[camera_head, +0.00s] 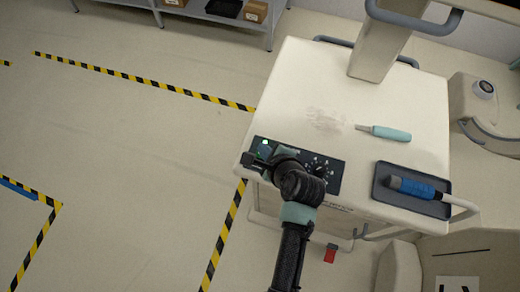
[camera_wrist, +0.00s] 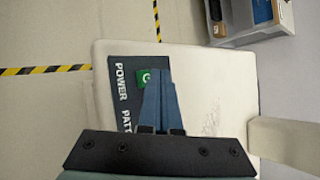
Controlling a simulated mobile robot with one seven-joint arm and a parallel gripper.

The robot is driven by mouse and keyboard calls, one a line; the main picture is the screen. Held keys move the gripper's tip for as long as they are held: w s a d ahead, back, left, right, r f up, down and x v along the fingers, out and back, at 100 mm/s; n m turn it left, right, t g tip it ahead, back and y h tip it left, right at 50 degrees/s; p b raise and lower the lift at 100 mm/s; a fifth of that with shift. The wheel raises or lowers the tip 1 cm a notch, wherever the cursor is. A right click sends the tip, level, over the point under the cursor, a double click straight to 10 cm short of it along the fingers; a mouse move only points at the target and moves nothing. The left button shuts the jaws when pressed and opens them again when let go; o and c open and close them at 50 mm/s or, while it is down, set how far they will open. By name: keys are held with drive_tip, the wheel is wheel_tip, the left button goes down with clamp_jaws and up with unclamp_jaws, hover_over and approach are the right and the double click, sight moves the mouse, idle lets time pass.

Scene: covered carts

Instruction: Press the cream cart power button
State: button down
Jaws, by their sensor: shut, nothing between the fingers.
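The cream cart (camera_head: 300,88) has a dark control panel (camera_head: 333,175) along its near left edge. A bright green lit spot shows at the panel's left end (camera_head: 265,143). In the wrist view the power button (camera_wrist: 145,79) is a green square with a white power symbol, beside the word POWER on the panel (camera_wrist: 122,76). My gripper (camera_head: 252,159) is over the left end of the panel and hides part of it. In the wrist view my gripper (camera_wrist: 160,74) is shut and empty, its tips just right of the power symbol. I cannot tell whether they touch the button.
A teal-handled tool (camera_head: 388,133) lies on the cart top. A dark tray (camera_head: 412,190) with a blue-gripped probe (camera_head: 414,187) is at the right. A column rises at the back. Floor left of the cart is clear, with yellow-black tape (camera_head: 150,82).

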drive_tip(key=shift+f, duration=0.1)
idle(0.3)
drive_tip(key=shift+f, duration=0.6)
idle(0.4)
drive_tip(key=shift+r+p, duration=0.7)
wheel_tip(320, 180, up, 6)
drive_tip(key=p, duration=0.6)
drive_tip(key=shift+p, duration=0.4)
